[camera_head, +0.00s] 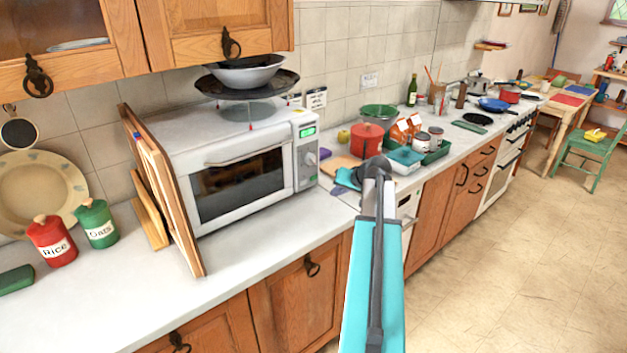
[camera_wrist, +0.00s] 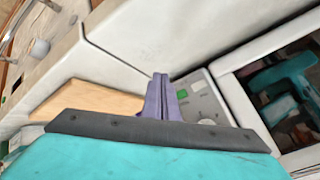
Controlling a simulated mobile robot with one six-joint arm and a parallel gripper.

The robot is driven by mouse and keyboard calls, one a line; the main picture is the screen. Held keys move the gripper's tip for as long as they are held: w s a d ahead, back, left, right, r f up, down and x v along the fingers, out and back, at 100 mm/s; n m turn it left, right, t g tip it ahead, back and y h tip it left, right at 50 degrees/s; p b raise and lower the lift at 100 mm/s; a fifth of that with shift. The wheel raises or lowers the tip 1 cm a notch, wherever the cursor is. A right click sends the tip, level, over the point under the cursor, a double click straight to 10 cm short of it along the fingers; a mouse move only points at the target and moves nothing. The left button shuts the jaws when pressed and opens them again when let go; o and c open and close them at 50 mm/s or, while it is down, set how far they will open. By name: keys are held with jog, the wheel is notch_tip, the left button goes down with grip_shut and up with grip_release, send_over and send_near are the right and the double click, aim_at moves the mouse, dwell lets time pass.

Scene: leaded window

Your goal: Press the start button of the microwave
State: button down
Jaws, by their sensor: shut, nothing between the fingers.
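The white microwave (camera_head: 160,128) stands on the counter with its door shut. Its control panel (camera_head: 307,160), at the right of the door, has a lit green display (camera_head: 308,131) and small controls below. The panel (camera_wrist: 207,104) also shows tilted in the wrist view, with a green patch (camera_wrist: 183,94) and pale controls. I cannot tell which one is the start button. My gripper (camera_wrist: 161,76) has purple fingers, shut together and empty. They overlap the panel's edge in the wrist view. Contact cannot be made out. In the head view my teal wrist is right of the microwave.
A wooden board (camera_head: 341,165) lies right of the microwave, near a red pot (camera_head: 366,140) and a green tray (camera_head: 432,155). A dark pan (camera_head: 247,88) with a bowl sits on the microwave. A wooden rack (camera_head: 165,190) leans at its left.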

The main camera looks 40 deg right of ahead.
aim_at(314, 178)
jog(key=shift+d, duration=0.1)
jog(key=shift+w+d, duration=0.2)
jog(key=shift+w, duration=0.9)
jog(key=shift+w+d+p, duration=0.15)
jog(key=shift+w+p, duration=0.15)
jog(key=shift+w, duration=2.8)
